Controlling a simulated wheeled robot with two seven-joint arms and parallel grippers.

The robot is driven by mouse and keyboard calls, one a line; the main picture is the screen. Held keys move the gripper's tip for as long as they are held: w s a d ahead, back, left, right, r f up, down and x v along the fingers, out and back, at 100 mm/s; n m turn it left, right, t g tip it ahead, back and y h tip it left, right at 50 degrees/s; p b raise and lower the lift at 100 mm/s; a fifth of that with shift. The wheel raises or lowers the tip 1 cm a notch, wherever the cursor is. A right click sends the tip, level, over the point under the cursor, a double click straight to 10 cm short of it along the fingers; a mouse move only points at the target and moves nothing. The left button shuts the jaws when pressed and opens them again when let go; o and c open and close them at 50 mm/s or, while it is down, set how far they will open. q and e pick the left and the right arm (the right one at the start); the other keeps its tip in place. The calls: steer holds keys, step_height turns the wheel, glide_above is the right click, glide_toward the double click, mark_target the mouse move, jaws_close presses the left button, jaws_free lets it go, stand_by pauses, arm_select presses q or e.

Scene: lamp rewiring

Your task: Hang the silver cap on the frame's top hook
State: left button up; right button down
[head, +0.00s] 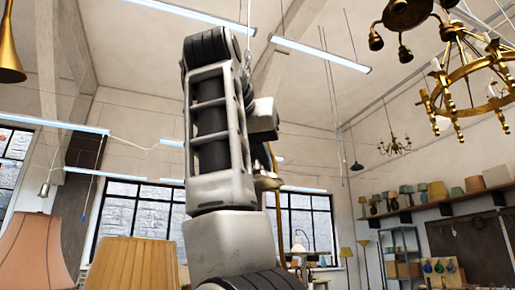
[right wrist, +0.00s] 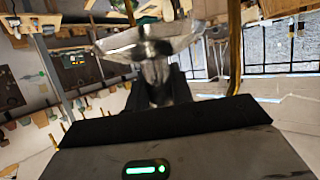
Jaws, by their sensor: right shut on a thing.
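The silver cap (right wrist: 150,44), a shiny flared metal piece with a narrower neck, shows in the right wrist view. My right gripper (right wrist: 160,82) is shut on its neck, with dark fingers on both sides. In the head view my raised right arm fills the middle and hides the cap; the grey gripper body (head: 263,119) shows at its right edge. A brass bar (right wrist: 235,50), seemingly part of the frame, runs beside the cap at the right in the wrist view. Brass parts (head: 270,180) also show behind my arm in the head view. I cannot make out the top hook. My left gripper is not in view.
A chain (head: 247,45) hangs from above near the top of my arm. A brass chandelier (head: 465,85) hangs at the upper right. Two lampshades, salmon (head: 35,250) and yellow (head: 135,264), stand at the lower left. A shelf (head: 430,207) of small lamps lines the right wall.

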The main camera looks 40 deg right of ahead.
steer(key=shift+w+d+p, duration=0.2)
steer(key=shift+w+p, duration=0.25)
steer(key=shift+w, duration=0.4)
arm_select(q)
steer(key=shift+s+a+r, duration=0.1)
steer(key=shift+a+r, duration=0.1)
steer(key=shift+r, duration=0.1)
arm_select(e)
steer(key=shift+w+d, duration=0.15)
steer(key=shift+w, duration=0.35)
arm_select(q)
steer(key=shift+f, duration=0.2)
arm_select(e)
steer(key=shift+s+a+f, duration=0.1)
steer(key=shift+s+a, duration=0.15)
steer(key=shift+a, duration=0.1)
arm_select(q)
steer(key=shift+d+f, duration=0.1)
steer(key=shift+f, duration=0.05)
arm_select(e)
steer(key=shift+f, duration=0.2)
steer(key=shift+w+f+b, duration=0.1)
steer(key=shift+f+b, duration=0.4)
steer(key=shift+b, duration=0.05)
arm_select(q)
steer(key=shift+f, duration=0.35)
arm_select(e)
steer(key=c, duration=1.1)
jaws_free()
steer(key=shift+c, duration=0.2)
